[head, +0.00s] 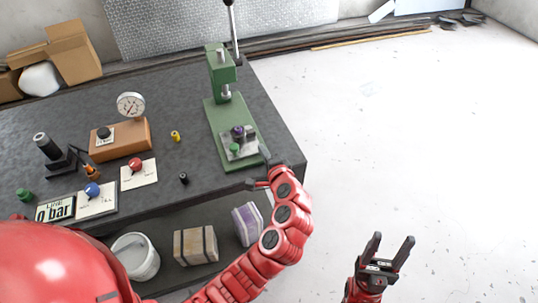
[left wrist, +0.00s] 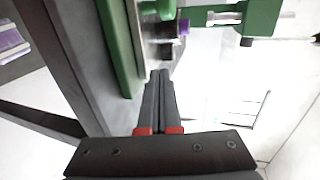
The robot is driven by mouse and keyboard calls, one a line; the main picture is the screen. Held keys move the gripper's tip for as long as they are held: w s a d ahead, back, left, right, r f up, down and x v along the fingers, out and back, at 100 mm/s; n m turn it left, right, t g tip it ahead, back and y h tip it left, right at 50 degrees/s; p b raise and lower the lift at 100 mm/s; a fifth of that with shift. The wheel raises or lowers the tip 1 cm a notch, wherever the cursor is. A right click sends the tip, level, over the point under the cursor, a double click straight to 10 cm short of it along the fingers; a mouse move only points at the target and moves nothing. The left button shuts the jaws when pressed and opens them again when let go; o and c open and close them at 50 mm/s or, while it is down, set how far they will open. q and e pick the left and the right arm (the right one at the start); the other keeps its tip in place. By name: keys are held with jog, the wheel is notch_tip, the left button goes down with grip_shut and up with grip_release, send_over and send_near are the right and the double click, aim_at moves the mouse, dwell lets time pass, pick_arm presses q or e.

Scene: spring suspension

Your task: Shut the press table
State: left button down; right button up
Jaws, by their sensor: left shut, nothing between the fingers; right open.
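The green press (head: 221,72) stands near the right end of the dark workbench on a green base (head: 219,113). Its press table, a silver plate (head: 228,152), lies on the near part of the base, out in front of the column. A purple part and a green part sit on it; the plate also shows in the left wrist view (left wrist: 152,52). My left gripper (head: 264,153) is shut and empty, its tips close to the plate's near right side; whether they touch is unclear. My right gripper (head: 389,245) is open and empty, off the bench to the right.
A gauge on a wooden block (head: 120,138), a yellow part (head: 175,136), a small black part (head: 184,178) and dial cards stand left of the press. A white bucket (head: 136,256) and boxes sit on the lower shelf. The floor at right is clear.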

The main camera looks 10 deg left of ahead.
aim_at(245, 120)
pick_arm(q)
jog(key=x, duration=0.1)
jog(key=p+x, duration=0.1)
jog(key=x, duration=0.1)
jog(key=r+p+x, duration=0.1)
jog(key=x, duration=0.1)
jog(key=shift+w+a, duration=0.2)
jog(key=shift+w, duration=0.1)
jog(key=shift+w, duration=0.1)
jog(key=w+a+b, duration=0.1)
jog(key=w+a, duration=0.1)
jog(key=w, duration=0.1)
jog(key=w+a+b, duration=0.1)
jog(key=w+a, duration=0.1)
jog(key=w, duration=0.2)
jog(key=w+a+b, duration=0.1)
jog(key=w+a, duration=0.2)
jog(key=shift+w+a+f, duration=0.1)
jog(key=shift+w+f, duration=0.1)
jog(key=shift+w, duration=0.1)
jog(key=shift+w+a+r, duration=0.1)
jog(key=shift+w+a, duration=0.1)
jog(key=shift+r, duration=0.35)
